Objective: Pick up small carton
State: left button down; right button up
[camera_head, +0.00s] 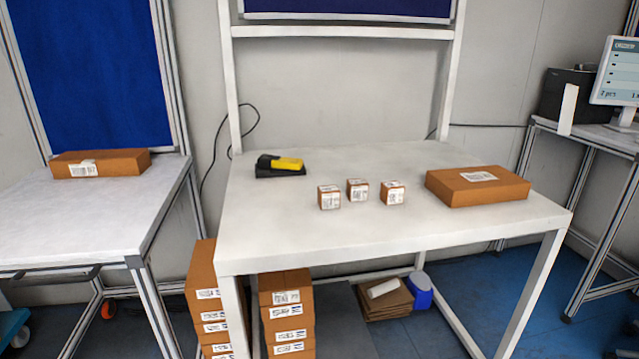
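Three small cartons stand apart on the white table (290,240). The left small carton (329,197) is nearest the front edge, the middle one (357,190) is slightly farther back, and the right one (393,193) is beside it. Each is brown with white printed labels on the faces I see. A larger flat brown carton (478,187) with a label on top lies to their right. A yellow and black scanner (280,164) rests on a black base at the back left of the table. Neither of my grippers is in view.
A left side table (90,220) holds another flat carton (100,163). Stacked boxes (287,310) stand under the main table's left side. A monitor (616,72) stands on a desk at right. The table's front strip is clear.

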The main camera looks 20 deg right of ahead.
aim_at(357, 190)
jog(key=i+l+z, duration=0.1)
jog(key=i+z, duration=0.75)
jog(key=k, duration=0.05)
